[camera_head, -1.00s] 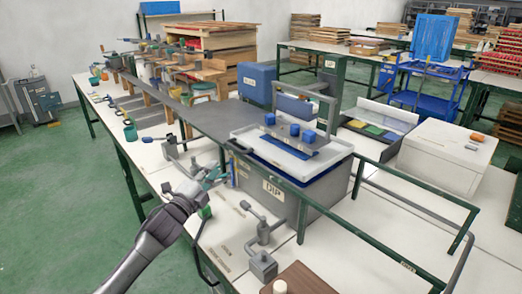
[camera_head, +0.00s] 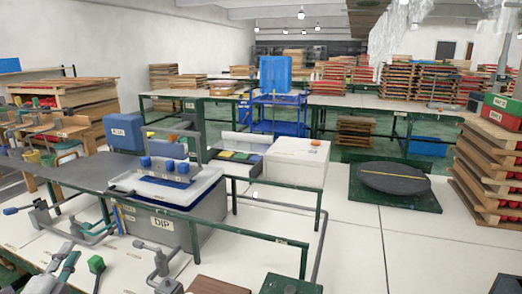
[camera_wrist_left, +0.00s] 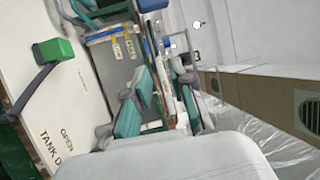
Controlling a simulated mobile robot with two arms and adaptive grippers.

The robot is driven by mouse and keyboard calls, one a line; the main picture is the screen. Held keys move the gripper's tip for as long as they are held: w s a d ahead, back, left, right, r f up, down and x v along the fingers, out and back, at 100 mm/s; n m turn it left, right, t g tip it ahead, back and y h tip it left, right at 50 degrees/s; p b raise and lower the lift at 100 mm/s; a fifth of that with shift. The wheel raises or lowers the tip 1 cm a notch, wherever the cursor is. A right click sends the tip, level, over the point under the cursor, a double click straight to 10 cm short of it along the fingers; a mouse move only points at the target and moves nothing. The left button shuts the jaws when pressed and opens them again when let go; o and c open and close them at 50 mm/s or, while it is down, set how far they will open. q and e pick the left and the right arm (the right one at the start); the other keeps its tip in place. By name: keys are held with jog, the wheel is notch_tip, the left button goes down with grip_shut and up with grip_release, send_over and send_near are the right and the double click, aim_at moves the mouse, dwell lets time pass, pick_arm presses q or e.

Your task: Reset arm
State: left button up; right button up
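My left gripper (camera_head: 92,231) is at the lower left of the head view, in front of the grey tank labelled DIP (camera_head: 190,232). In the left wrist view its two teal-padded fingers (camera_wrist_left: 160,103) stand apart with nothing seen held between them. The green block on a lever (camera_head: 96,264) is close beside the arm in the head view; the same green block shows at the upper left of the wrist view (camera_wrist_left: 54,50). My right gripper is not in view.
A white tray with blue blocks (camera_head: 205,190) sits on the tank. Green rails (camera_head: 270,236) run along the bench. A white box (camera_head: 297,165) and a dark round disc on a green base (camera_head: 393,180) stand farther right.

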pick_arm(q)
jog(key=s+f+n+g+y+p, duration=0.1)
jog(key=s+f+n+g, duration=0.15)
jog(key=f, duration=0.95)
jog(key=s+f+n+g+p, duration=0.1)
jog(key=s+f+n+g, duration=0.15)
jog(key=f, duration=0.95)
jog(key=s+d+f+n+g+p, duration=0.1)
jog(key=s+d+f+n+g, duration=0.1)
jog(key=s+f, duration=0.45)
jog(key=s+d+f+n+g, duration=0.2)
jog(key=s+f+g, duration=0.1)
jog(key=f, duration=0.6)
jog(key=s+d+f+n+g+h+p, duration=0.15)
jog(key=s+d+f+g, duration=0.4)
jog(key=s+f, duration=0.7)
jog(key=s+d+f+n+g, duration=0.1)
jog(key=s+d+f, duration=0.2)
jog(key=s+d, duration=0.3)
jog(key=s+d+f+n+g, duration=0.2)
jog(key=s+d+f, duration=0.2)
jog(key=s, duration=1.3)
jog(key=d+h+p, duration=0.1)
jog(key=d, duration=0.1)
jog(key=shift+d+f, duration=0.15)
jog(key=shift+d, duration=0.25)
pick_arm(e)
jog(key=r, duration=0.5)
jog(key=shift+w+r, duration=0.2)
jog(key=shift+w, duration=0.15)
